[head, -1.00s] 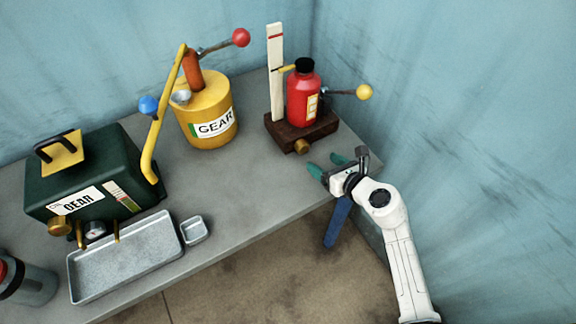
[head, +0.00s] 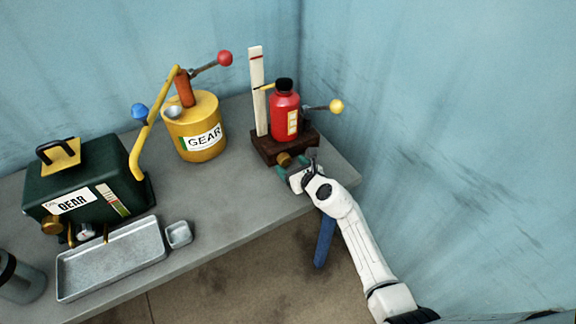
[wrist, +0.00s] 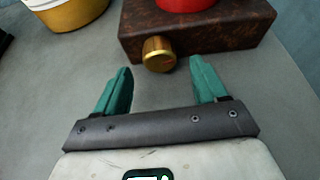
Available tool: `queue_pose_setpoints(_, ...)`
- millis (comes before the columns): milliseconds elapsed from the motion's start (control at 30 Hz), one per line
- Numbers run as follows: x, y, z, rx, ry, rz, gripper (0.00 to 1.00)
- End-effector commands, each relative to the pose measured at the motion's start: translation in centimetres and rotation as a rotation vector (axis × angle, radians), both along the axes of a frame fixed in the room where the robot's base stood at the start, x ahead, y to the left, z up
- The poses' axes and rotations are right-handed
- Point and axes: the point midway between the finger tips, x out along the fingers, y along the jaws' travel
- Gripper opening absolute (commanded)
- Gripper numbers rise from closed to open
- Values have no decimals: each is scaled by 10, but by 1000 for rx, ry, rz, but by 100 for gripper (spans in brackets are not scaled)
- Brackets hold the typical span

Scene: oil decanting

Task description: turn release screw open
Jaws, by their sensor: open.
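The release screw is a brass knob (head: 284,159) on the front of the dark brown base (head: 268,150) of the red bottle jack (head: 284,117). In the wrist view the knob (wrist: 159,54) lies just beyond my gripper (wrist: 160,75), between the lines of its two green fingers. The fingers are apart and empty, with their tips a little short of the knob. In the head view my gripper (head: 288,173) is just in front of the knob, partly hidden by my own wrist. A yellow-knobbed lever (head: 336,105) sticks out to the jack's right.
The bench front between is bare.

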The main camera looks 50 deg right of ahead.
Motion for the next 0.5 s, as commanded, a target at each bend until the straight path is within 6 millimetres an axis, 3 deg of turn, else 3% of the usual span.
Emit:
queue_pose_setpoints(200, 21, -6, -10, 0, 0, 1, 72)
queue_pose_setpoints(500, 25, -7, -10, 1, 0, 0, 72)
